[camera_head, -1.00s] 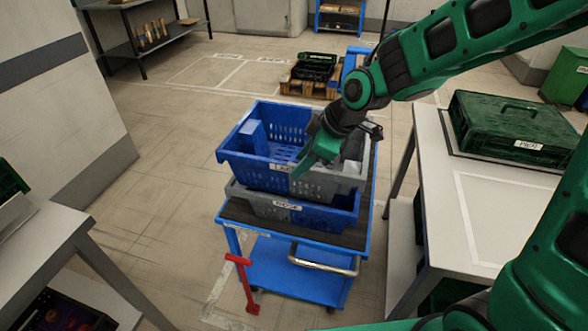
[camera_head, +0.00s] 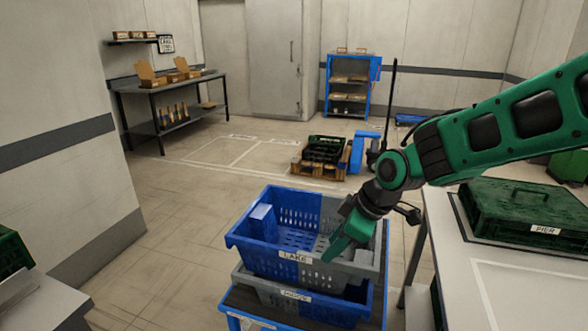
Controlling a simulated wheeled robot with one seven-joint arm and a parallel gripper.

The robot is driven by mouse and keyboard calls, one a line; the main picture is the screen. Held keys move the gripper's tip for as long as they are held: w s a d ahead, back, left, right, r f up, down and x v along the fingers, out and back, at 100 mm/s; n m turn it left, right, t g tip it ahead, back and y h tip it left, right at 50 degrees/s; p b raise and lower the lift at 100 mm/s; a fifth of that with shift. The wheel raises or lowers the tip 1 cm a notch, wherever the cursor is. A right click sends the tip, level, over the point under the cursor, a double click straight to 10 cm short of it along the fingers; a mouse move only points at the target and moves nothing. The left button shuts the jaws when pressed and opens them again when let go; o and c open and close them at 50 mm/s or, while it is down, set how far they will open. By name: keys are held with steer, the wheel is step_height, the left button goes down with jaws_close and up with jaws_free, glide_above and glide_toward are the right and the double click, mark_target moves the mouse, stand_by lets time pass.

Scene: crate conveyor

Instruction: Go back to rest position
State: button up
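My gripper (camera_head: 338,247) is at the end of my green arm, over the front right part of the upper blue and grey crate. Its fingers look close together, but I cannot tell whether they are open or shut. The upper crate (camera_head: 262,247), labelled LAKE, sits on a lower blue and grey crate (camera_head: 333,305) on the blue cart (camera_head: 240,318).
A white table (camera_head: 510,300) with a closed green crate (camera_head: 525,208) labelled PIER stands at the right. A white table edge (camera_head: 45,305) is at the lower left. A pallet (camera_head: 320,168) with a dark crate stands behind the cart. The floor at left is clear.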

steer(key=d+m, duration=0.1)
steer(key=d, duration=0.2)
steer(key=s+d+m+h, duration=0.1)
steer(key=d, duration=0.2)
steer(key=s+d+m, duration=0.1)
steer(key=d+m, duration=0.1)
steer(key=d, duration=0.2)
steer(key=shift+s+r+h, duration=0.25)
steer(key=shift+r+h, duration=0.05)
steer(key=s+d+m+g+h, duration=0.2)
steer(key=s+d+m+g, duration=0.1)
steer(key=s+d+m, duration=1.2)
steer(key=s+d+r, duration=0.1)
steer(key=s+d, duration=0.3)
steer(key=s, duration=0.3)
steer(key=shift+s+d+m+g, duration=0.3)
steer(key=shift+s+d+g, duration=0.05)
steer(key=shift+s+g, duration=0.05)
steer(key=shift+w+f, duration=0.3)
steer(key=shift+w, duration=0.35)
